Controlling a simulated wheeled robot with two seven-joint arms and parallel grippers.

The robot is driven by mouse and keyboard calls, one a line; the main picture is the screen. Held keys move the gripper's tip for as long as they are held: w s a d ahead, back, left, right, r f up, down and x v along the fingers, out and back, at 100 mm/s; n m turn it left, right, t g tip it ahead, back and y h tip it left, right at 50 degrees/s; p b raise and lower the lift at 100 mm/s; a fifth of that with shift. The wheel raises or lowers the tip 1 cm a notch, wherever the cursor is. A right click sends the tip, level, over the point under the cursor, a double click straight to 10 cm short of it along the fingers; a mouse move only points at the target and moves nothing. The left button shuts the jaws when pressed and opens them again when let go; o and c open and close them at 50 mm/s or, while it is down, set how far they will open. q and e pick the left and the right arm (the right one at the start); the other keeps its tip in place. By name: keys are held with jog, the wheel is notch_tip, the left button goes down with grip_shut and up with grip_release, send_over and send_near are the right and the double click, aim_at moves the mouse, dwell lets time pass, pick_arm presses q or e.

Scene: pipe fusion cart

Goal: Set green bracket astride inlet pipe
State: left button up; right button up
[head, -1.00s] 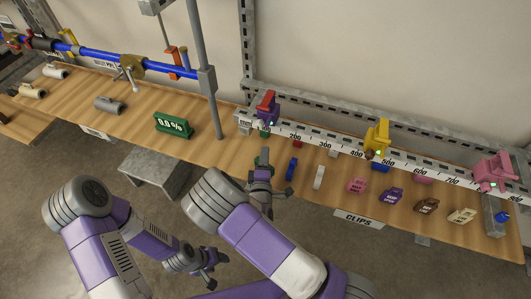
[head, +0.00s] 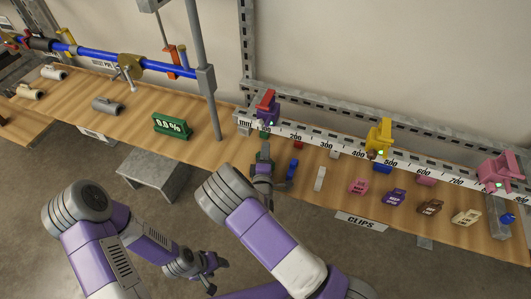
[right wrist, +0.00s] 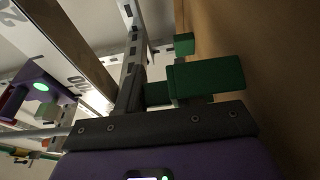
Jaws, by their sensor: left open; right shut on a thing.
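My left gripper (head: 212,272) is open and empty, low in front of the bench, far from the pipe.
A ruler rail (head: 330,145) carries purple, yellow and pink clamps. Several coloured clips lie on the wooden bench (head: 235,152) at the right. A grey post (head: 206,80) rises between pipe and rail.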

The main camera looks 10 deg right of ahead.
jog(key=o, duration=0.9)
jog(key=shift+f, duration=0.1)
jog(key=shift+o, duration=0.2)
jog(key=shift+r, duration=0.2)
jog(key=p+v, duration=0.2)
jog(key=v, duration=1)
